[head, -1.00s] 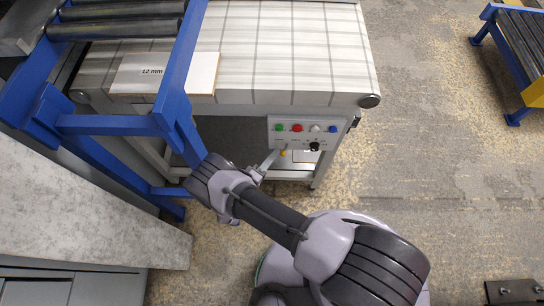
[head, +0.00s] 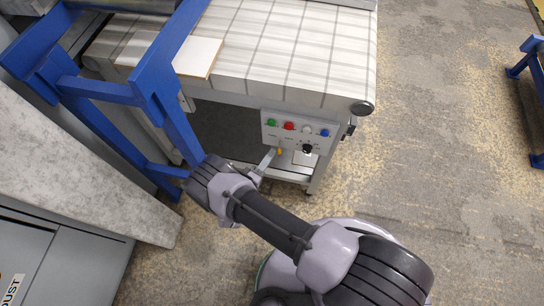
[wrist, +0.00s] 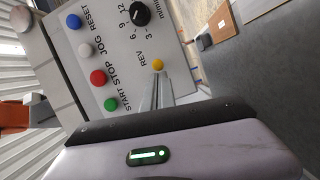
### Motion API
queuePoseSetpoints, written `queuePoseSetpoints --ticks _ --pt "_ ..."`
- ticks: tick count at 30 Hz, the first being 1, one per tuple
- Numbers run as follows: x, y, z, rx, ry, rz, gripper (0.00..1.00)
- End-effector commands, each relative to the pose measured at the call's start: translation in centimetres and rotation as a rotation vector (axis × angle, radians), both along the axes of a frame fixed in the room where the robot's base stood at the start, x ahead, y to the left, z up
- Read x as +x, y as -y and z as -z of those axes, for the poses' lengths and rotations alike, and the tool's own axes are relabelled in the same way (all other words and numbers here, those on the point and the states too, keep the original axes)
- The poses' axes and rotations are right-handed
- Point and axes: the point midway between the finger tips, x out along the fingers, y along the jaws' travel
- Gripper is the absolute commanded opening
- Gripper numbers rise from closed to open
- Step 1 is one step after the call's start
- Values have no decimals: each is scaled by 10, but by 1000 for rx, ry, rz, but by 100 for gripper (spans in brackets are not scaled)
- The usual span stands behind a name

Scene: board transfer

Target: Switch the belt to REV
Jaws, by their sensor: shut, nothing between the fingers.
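The belt's control panel (head: 295,131) is a light grey box below the belt's near end. The switch's other label is hidden or unclear.
Green (wrist: 111,104), red (wrist: 97,77), white (wrist: 85,50) and blue (wrist: 74,22) buttons and a black dial (wrist: 140,12) share the panel. A board (head: 198,57) lies on the belt (head: 285,50). A blue frame (head: 165,75) stands left of my arm.

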Motion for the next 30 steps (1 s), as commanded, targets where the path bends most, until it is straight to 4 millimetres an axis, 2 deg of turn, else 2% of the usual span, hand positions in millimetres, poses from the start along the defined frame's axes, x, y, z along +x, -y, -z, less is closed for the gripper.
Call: queuePoseSetpoints --ticks 10,13,30 --pt "-4 3 0 0 0 3 0" --pt "-13 -3 -2 -1 -1 1 0" --pt "-132 -65 -7 1 1 -1 0"
